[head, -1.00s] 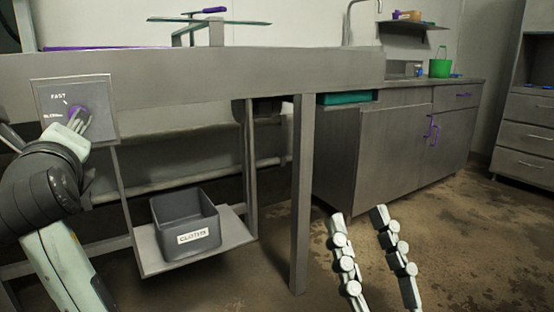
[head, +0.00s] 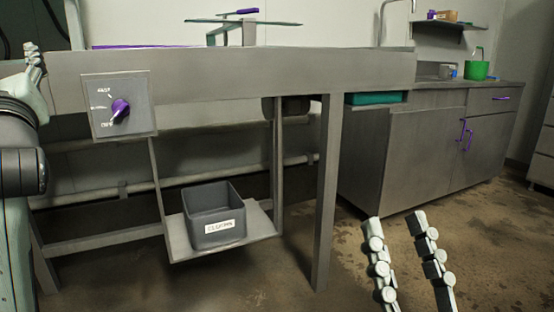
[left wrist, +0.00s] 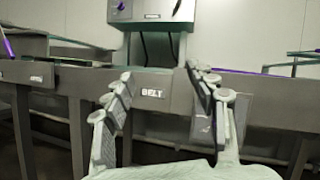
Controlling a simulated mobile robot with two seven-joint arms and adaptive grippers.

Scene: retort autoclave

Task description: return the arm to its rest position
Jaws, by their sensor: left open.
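My left gripper (head: 35,62) is at the left edge of the head view, above and left of the speed panel (head: 143,90) and clear of it. In the left wrist view its two fingers (left wrist: 160,74) are spread with nothing between them. The purple knob (head: 121,106) on the panel is free; it seems turned toward the lower label, but the small text is hard to read. My right gripper (head: 395,218) is low at the right in the head view, its fingers apart and empty.
A grey bin (head: 213,215) stands on a low shelf under the long steel bench (head: 270,75). A cabinet (head: 405,160) with a green bucket (head: 477,70) is at the right. The left wrist view shows a sign reading BELT (left wrist: 152,93). Floor at the right is open.

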